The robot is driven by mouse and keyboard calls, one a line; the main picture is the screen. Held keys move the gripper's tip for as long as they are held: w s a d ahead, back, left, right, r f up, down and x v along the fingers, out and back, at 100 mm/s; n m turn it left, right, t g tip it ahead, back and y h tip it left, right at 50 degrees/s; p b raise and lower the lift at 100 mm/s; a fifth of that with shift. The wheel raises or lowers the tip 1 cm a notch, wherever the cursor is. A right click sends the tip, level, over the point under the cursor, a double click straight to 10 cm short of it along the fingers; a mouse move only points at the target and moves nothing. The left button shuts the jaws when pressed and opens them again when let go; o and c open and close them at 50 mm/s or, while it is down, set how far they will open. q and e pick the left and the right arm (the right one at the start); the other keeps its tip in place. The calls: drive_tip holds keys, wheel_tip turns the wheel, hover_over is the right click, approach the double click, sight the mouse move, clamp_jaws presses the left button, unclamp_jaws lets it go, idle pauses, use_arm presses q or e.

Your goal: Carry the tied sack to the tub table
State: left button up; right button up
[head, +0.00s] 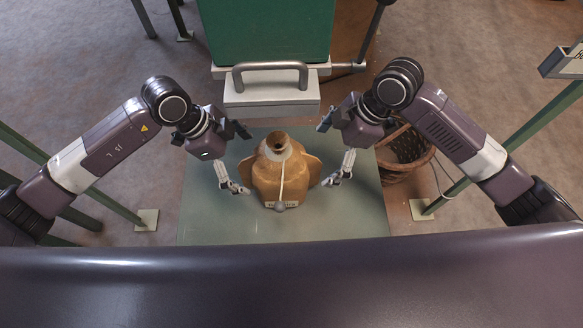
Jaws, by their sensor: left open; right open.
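The tied sack (279,176) is tan with a gathered neck and a pale cord hanging down its front. It stands upright on a greenish table top (220,228) in front of me. My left gripper (238,188) is open just left of the sack. My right gripper (336,180) is open just right of it. Both point down, and I cannot tell whether either touches the sack's sides. I cannot make out which place is the tub table.
A green hopper (268,30) with a pale handled drawer (271,97) stands right behind the sack. A wicker basket (404,155) sits on the floor to the right. Green posts stand at both sides. Open floor shows at left and right.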

sight(308, 173)
use_arm(q)
drive_tip(key=shift+a, duration=0.15)
use_arm(e)
drive_tip(key=shift+s+a, duration=0.1)
drive_tip(key=shift+s, duration=0.05)
use_arm(q)
drive_tip(key=shift+f, duration=0.15)
drive_tip(key=x, duration=0.7)
drive_tip(key=shift+f, duration=0.3)
use_arm(e)
drive_tip(key=shift+x, duration=3.9)
use_arm(q)
drive_tip(key=shift+c, duration=0.6)
use_arm(e)
drive_tip(key=shift+c, duration=0.7)
